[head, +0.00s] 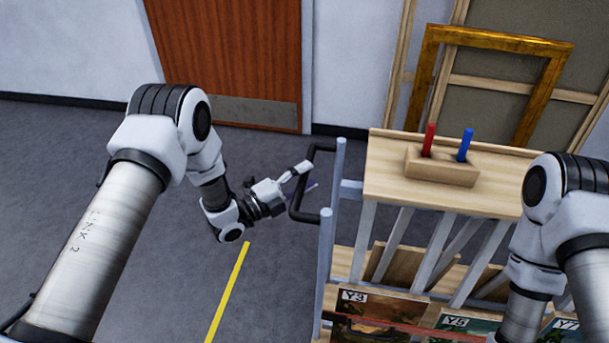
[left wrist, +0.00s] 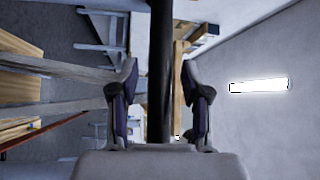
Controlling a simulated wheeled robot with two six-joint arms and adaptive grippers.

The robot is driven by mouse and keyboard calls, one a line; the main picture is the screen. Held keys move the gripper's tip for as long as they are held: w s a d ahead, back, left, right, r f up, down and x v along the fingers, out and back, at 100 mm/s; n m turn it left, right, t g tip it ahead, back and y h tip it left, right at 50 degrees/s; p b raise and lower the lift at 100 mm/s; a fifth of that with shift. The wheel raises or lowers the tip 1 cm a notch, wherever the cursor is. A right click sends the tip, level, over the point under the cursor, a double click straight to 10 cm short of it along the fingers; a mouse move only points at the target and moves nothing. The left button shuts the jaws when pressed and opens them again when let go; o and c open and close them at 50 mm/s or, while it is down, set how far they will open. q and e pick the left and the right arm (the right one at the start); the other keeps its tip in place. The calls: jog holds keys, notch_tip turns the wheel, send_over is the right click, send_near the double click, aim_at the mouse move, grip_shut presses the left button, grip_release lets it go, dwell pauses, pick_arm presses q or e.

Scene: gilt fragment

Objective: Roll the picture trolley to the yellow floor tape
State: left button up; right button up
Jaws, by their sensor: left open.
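The picture trolley (head: 385,180) stands right of centre in the head view, with a wooden top, grey posts and labelled pictures below. Its black handle (head: 310,216) sticks out on the left side. My left gripper (head: 307,178) is at this handle, fingers open. In the left wrist view the dark handle bar (left wrist: 161,70) runs between the two open fingers of my left gripper (left wrist: 161,95), with gaps on both sides. The yellow floor tape (head: 228,293) lies on the floor left of the trolley. My right arm covers part of the trolley's right; its gripper is hidden.
A holder (head: 440,168) with a red and a blue stick is on the trolley top. A gilt frame (head: 430,60) and wooden stretchers lean on the back wall. A brown door (head: 230,50) is at the back left. Bare grey floor surrounds the tape.

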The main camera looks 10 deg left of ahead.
pick_arm(q)
grip_shut()
jog(key=shift+a+f, duration=0.1)
jog(key=shift+a, duration=0.05)
pick_arm(e)
jog(key=shift+f, duration=0.1)
